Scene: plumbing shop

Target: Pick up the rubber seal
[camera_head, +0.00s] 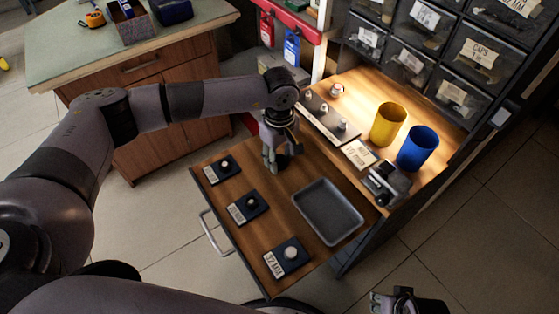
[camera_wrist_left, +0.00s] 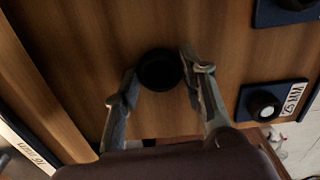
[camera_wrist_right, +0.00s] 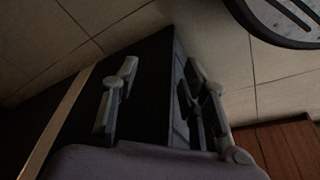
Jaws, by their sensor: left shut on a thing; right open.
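The rubber seal is a black, round, short piece (camera_wrist_left: 160,70) between the two fingertips of my left gripper (camera_wrist_left: 158,72) in the left wrist view. My left gripper (camera_head: 276,158) is shut on it, pointing down over the wooden drawer (camera_head: 278,206). In the head view the seal (camera_head: 283,160) shows as a dark patch partly hidden by the fingers. I cannot tell whether it still touches the wood. My right gripper (camera_head: 405,300) is open and empty at the lower right, away from the drawer; its fingers (camera_wrist_right: 160,98) also show in the right wrist view.
Behind are a metal plate with pegs (camera_head: 329,122), a yellow cup (camera_head: 388,124), a blue cup (camera_head: 418,148) and a small device (camera_head: 386,184). Bins (camera_head: 409,54) stand behind.

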